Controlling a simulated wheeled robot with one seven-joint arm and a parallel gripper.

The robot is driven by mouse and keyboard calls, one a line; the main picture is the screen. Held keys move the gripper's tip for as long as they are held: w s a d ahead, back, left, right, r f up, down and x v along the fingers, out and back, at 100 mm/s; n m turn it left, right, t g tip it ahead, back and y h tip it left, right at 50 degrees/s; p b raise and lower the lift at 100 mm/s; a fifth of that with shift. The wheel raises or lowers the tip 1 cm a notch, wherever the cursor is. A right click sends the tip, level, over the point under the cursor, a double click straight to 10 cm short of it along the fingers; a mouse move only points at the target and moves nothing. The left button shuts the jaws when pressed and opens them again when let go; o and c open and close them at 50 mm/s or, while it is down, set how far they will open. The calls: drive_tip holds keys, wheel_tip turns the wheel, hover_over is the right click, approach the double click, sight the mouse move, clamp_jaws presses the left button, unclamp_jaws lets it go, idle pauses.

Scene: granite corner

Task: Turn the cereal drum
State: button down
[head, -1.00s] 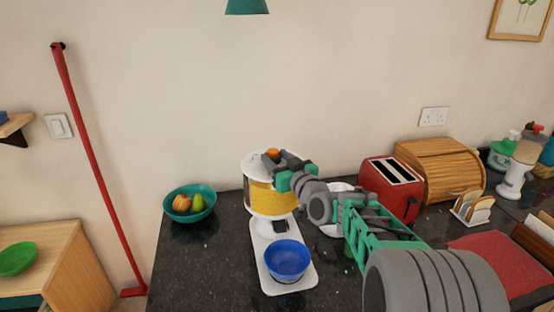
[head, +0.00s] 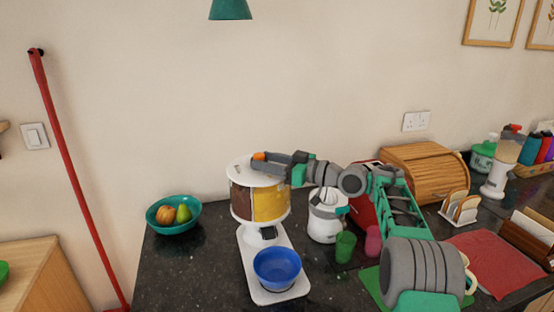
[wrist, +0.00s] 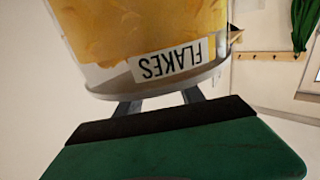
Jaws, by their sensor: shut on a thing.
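The cereal drum (head: 268,206) stands on a white dispenser base (head: 252,262) on the dark counter. Its front shows a yellow section and, at its left, a brown section (head: 240,202). An orange knob (head: 258,156) sits on the white lid. My gripper (head: 268,159) is shut on the knob, reaching over the lid from the right; its fingers partly hide it. In the wrist view the drum (wrist: 140,28) fills the top, with an upside-down "FLAKES" label (wrist: 167,63); the fingers (wrist: 160,103) pass behind its rim. A blue bowl (head: 277,266) sits on the base below the drum.
A white jug-like container (head: 325,222), a green cup (head: 345,246) and a pink cup (head: 374,240) stand right of the drum, under my arm. A red toaster (head: 362,205) is behind my arm. A teal fruit bowl (head: 160,222) is left. Counter between bowl and drum is clear.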

drive_tip(key=shift+w+n+g+y+p, duration=0.1)
drive_tip(key=shift+n+g+y+p, duration=0.5)
drive_tip(key=shift+g, duration=0.4)
drive_tip(key=c, duration=0.9)
unclamp_jaws()
drive_tip(key=shift+o, duration=0.9)
